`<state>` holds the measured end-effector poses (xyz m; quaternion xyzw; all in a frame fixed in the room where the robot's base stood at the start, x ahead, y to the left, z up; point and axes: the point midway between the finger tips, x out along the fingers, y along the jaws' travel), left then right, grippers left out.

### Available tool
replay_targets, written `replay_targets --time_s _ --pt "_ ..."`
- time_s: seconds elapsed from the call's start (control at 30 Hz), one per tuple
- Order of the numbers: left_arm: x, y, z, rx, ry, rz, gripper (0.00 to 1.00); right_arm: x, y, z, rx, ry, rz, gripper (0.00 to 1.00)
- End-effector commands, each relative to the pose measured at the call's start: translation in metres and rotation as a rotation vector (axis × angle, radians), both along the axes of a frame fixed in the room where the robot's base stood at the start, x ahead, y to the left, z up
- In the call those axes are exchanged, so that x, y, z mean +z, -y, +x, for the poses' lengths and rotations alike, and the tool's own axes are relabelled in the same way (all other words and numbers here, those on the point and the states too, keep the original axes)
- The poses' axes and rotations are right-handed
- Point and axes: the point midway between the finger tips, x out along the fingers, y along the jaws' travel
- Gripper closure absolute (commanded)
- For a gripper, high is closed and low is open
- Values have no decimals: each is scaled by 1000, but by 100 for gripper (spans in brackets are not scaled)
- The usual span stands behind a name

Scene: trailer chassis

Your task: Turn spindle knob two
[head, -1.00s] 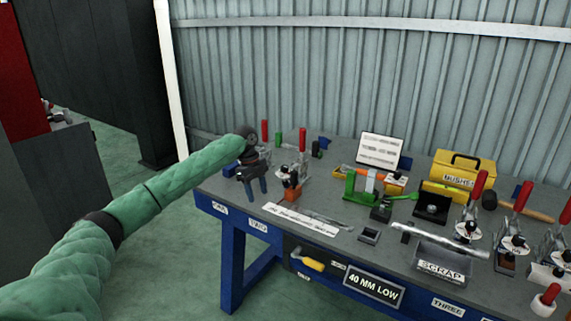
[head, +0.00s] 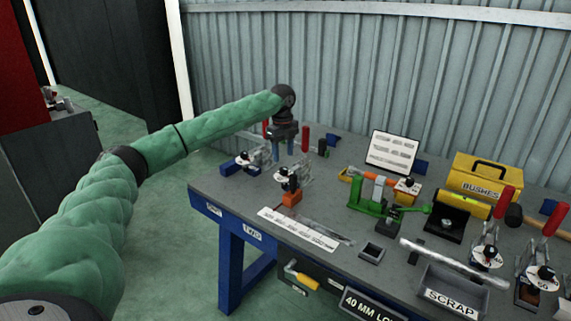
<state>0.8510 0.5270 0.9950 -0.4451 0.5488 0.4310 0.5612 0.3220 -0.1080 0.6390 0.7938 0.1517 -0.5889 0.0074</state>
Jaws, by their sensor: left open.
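The bench edge carries a TWO label (head: 252,233). Behind it stands a toggle clamp fixture on an orange block, with a small dark knob (head: 283,172) on a pale dial. I take this as knob two. A similar dark knob (head: 242,157) on a pale dial stands to its left, on a blue block. My left gripper (head: 290,149) points down, with its two blue fingers spread and nothing visible between them. It appears above and behind knob two, apart from it; the exact gap is hard to tell. My right gripper is not in view.
Red clamp handles (head: 304,142) stand close to my gripper. A green clamp device (head: 372,200), a yellow BUSHES box (head: 487,175) and a SCRAP tray (head: 452,290) lie to the right. A white strip with text (head: 298,229) lies in front on the bench.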

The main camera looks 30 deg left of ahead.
Motion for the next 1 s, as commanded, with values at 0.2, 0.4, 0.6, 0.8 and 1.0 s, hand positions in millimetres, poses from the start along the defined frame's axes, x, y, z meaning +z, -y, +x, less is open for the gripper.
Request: replay_targets --time_s 0.2,0.4,0.6,0.8,1.0 --pt "-32 0 0 0 -3 1 50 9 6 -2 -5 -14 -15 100" --pt "-51 0 1 0 -1 0 50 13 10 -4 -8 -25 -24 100" --pt "-57 0 1 0 -1 -1 50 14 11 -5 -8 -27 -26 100" --pt "-57 0 1 0 0 -1 56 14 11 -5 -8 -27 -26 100" --pt "-57 0 1 0 -1 -1 94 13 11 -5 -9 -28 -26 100"
